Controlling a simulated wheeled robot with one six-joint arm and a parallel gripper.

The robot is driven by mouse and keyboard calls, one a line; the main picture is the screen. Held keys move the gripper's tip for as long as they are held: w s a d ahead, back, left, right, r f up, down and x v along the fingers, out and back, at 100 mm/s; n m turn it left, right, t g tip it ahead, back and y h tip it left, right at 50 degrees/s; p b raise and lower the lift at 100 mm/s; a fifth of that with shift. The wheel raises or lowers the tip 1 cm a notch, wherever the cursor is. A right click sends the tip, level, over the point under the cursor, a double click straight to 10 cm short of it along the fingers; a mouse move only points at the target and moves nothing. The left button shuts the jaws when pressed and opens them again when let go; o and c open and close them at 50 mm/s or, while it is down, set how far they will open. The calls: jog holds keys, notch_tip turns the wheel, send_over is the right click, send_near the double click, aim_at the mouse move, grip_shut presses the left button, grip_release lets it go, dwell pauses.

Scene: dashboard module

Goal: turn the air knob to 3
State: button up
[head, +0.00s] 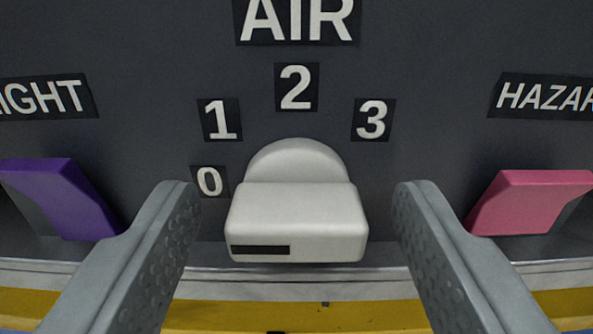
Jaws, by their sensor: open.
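The white air knob (297,215) is in the middle of the head view, under the AIR label (297,20). Its grip bar lies level, left to right, with a black stripe (260,250) on the left half of its front face, the side of the 0. The number 0 (210,181) is just left of the knob, 1 (220,119) at upper left, 2 (296,87) above and 3 (373,119) at upper right. My gripper (297,195) is open, one finger on each side of the knob, with a visible gap on both sides.
A purple switch (65,195) under a partly cut-off label ending in IGHT (45,97) is at the left, close to my left finger. A pink switch (530,202) under a cut-off HAZAR label (545,96) is at the right. A yellow strip (300,315) runs below the panel.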

jog(key=shift+w, duration=0.15)
jog(key=c, duration=1)
jog(key=m, duration=0.6)
jog(key=shift+d+m, duration=0.1)
jog(key=shift+m, duration=0.2)
jog(key=m, duration=0.6)
jog(key=shift+d+f, duration=0.1)
jog(key=shift+f, duration=0.05)
